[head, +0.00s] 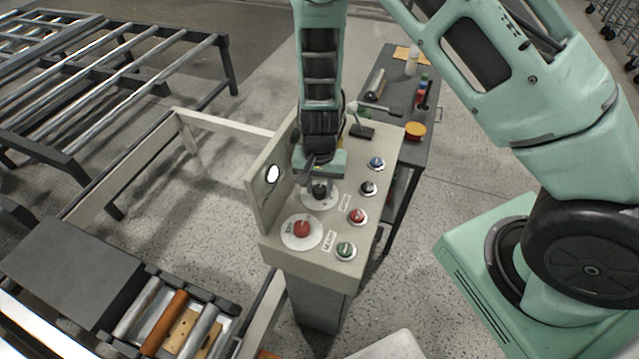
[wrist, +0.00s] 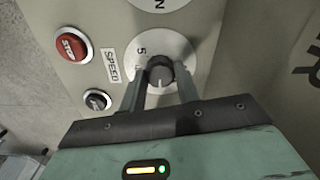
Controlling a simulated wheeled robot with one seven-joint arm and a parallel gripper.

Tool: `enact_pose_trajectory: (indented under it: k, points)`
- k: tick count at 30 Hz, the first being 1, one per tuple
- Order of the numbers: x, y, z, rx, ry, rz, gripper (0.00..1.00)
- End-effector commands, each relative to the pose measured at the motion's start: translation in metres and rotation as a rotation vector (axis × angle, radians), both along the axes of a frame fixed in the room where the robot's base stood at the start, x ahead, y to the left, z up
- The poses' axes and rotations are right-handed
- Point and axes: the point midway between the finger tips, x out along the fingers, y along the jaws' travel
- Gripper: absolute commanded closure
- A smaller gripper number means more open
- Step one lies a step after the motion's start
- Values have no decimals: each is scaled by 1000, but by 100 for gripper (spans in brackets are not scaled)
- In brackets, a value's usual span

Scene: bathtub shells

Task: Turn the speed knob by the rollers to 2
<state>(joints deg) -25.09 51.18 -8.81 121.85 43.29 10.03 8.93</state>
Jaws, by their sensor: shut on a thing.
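The speed knob (wrist: 160,72) is a dark round knob with a pale pointer line, on a white dial disc beside a SPEED label (wrist: 111,65) in the wrist view. A 5 shows on the disc; the other numbers are hidden or too small to read. In the head view the knob (head: 319,190) sits on the sloped top of the beige control panel (head: 345,200). My gripper (wrist: 164,88) is over the dial with a finger on each side of the knob, shut on it. In the head view my gripper (head: 318,175) comes down from above and partly covers the disc.
A red knob (head: 302,229) on a larger white disc is nearby. A small lever (head: 362,131) stands behind. Rollers (head: 165,318) lie at lower left.

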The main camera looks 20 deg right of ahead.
Motion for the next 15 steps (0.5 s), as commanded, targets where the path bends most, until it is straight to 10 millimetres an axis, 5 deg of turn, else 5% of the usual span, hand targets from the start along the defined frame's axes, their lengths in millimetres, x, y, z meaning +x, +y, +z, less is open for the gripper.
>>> enact_pose_trajectory:
  k: [3,4,6,15]
  points:
    - [1,0,1,0,-1,0,91]
    - [1,0,1,0,-1,0,65]
    - [1,0,1,0,-1,1,46]
    - [0,0,1,0,-1,2,46]
